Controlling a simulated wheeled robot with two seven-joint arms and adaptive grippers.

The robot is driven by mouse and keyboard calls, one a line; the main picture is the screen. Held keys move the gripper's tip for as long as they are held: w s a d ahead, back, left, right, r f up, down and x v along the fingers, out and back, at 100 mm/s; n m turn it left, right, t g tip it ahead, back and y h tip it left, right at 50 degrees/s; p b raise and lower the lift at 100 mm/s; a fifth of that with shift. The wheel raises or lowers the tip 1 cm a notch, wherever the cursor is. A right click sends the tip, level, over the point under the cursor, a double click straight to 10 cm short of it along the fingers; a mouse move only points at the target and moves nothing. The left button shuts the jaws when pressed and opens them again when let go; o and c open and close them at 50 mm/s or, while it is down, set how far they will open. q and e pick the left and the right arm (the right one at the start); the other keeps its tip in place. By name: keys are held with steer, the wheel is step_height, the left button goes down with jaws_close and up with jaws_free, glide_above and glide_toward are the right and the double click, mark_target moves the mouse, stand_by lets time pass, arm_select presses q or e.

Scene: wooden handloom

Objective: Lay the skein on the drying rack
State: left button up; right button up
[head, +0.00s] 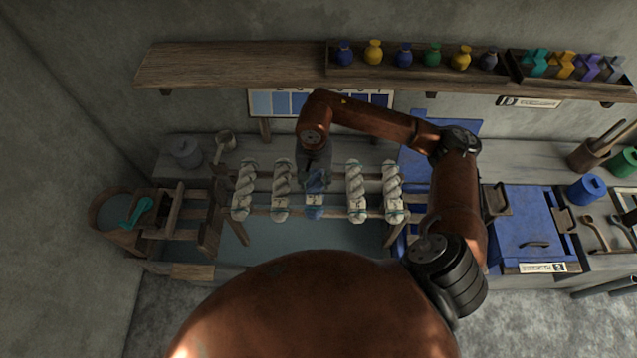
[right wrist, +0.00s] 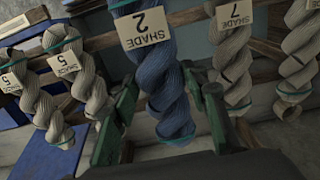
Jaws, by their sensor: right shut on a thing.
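A blue twisted skein (head: 314,210) with a "SHADE 2" tag is at the middle of the wooden drying rack (head: 238,232). My right gripper (head: 315,178) reaches it from above and is shut on it. In the right wrist view, the green fingers (right wrist: 163,105) stand on both sides of the blue skein (right wrist: 158,70). The skein lines up with the white skeins beside it. I cannot tell whether the rail bears its weight. My left gripper is not in view.
White skeins (head: 244,190) hang to the left of the blue one, and more white skeins (head: 357,190) hang close on its right. A wooden shelf (head: 235,65) with small vases runs above. A blue vat (head: 533,225) stands at right, a wooden bucket (head: 108,213) at left.

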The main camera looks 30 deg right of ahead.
mark_target(318, 186)
steer(key=shift+w+d+f, duration=0.25)
steer(key=shift+d+f, duration=0.3)
steer(key=shift+f, duration=0.05)
steer(key=f+p, duration=0.1)
steer(key=f, duration=0.2)
steer(key=shift+w+d+f+p, duration=0.15)
steer(key=shift+d+f+p, duration=0.15)
steer(key=shift+d+p, duration=0.1)
steer(key=shift+f, duration=0.2)
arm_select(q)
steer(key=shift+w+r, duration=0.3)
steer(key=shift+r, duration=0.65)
arm_select(e)
steer(key=shift+a, duration=0.1)
steer(key=shift+f, duration=0.1)
steer(key=shift+f, duration=0.1)
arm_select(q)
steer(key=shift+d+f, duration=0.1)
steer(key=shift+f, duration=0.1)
arm_select(e)
steer(key=o, duration=1.4)
